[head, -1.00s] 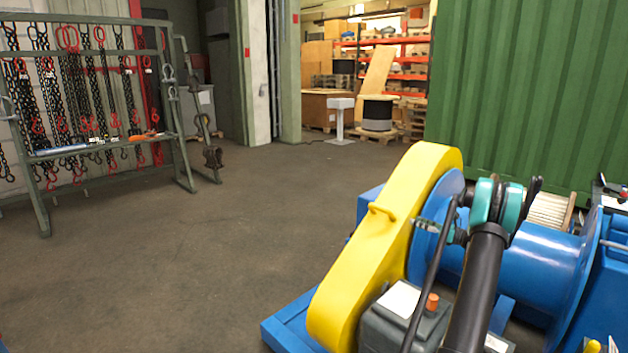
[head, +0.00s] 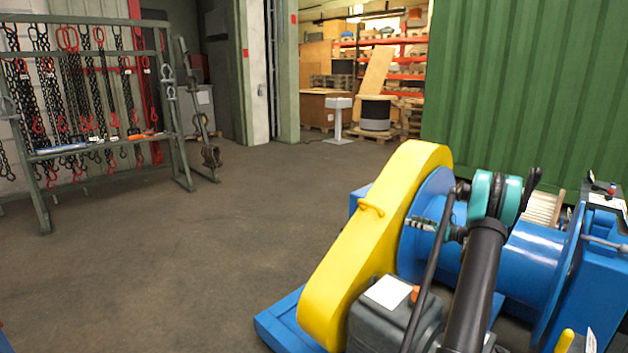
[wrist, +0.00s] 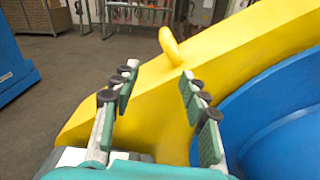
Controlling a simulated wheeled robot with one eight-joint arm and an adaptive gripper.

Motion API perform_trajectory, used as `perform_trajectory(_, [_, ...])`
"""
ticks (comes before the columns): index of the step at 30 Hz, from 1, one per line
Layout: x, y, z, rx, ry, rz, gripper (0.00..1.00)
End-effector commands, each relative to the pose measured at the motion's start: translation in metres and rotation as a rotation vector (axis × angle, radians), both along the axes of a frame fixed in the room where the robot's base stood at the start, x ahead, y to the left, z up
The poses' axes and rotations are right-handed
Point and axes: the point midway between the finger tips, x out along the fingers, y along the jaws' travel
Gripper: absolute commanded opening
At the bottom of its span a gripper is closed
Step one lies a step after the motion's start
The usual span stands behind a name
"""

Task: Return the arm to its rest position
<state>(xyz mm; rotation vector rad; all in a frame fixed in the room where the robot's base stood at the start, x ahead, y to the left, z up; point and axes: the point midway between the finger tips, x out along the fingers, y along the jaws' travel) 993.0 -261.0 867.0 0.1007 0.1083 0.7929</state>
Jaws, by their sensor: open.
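My gripper (wrist: 158,100) is open and empty in the wrist view, its two green-padded fingers apart. Between and beyond the fingers is the yellow chain guard (wrist: 110,108) with its small loop handle (wrist: 170,46). I cannot tell the exact gap to the guard. In the head view my arm, black with teal joints, rises in front of the blue winch; the fingers are hard to make out there. The yellow guard (head: 375,235) stands tilted on the blue machine, its handle (head: 371,208) on the near face.
The blue drum (head: 530,258) is right of the guard, with a grey box (head: 388,312) below it. A rack of chains (head: 90,100) stands at left, a green container (head: 520,90) behind. The floor (head: 200,240) at left is clear.

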Motion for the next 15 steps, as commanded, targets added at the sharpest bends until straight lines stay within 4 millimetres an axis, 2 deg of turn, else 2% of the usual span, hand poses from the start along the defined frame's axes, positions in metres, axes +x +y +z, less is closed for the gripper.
perform_trajectory(8, [-0.01, 0.034, 0.011, -0.14, -0.026, 0.035, 0.44])
perform_trajectory(11, [-0.017, 0.051, 0.015, -0.213, -0.04, 0.055, 0.44])
perform_trajectory(15, [-0.034, 0.084, 0.024, -0.357, -0.074, 0.101, 0.44])
